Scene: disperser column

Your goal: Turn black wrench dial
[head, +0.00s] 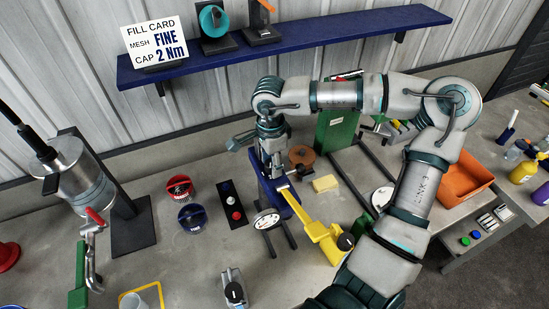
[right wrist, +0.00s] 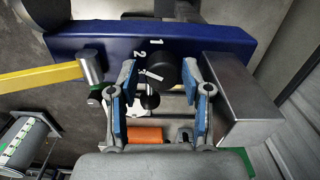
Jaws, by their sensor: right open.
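The black dial (right wrist: 165,70) sits on a blue wrench body (right wrist: 75,38), with white numbers 1, 2 and 3 beside it and a white pointer line on it. My right gripper (right wrist: 160,72) is open, its two blue-padded fingers on either side of the dial; I cannot tell whether they touch it. In the head view the right gripper (head: 275,172) points down over the blue body (head: 287,198), hiding the dial. A yellow arm (head: 322,235) runs from this body to a black knob (head: 346,241). My left gripper is not in view.
A fill card (head: 154,41) on the blue shelf (head: 300,38) reads mesh FINE, cap 2 Nm. Red (head: 179,187) and blue (head: 191,217) round parts and a black button strip (head: 232,203) lie left.

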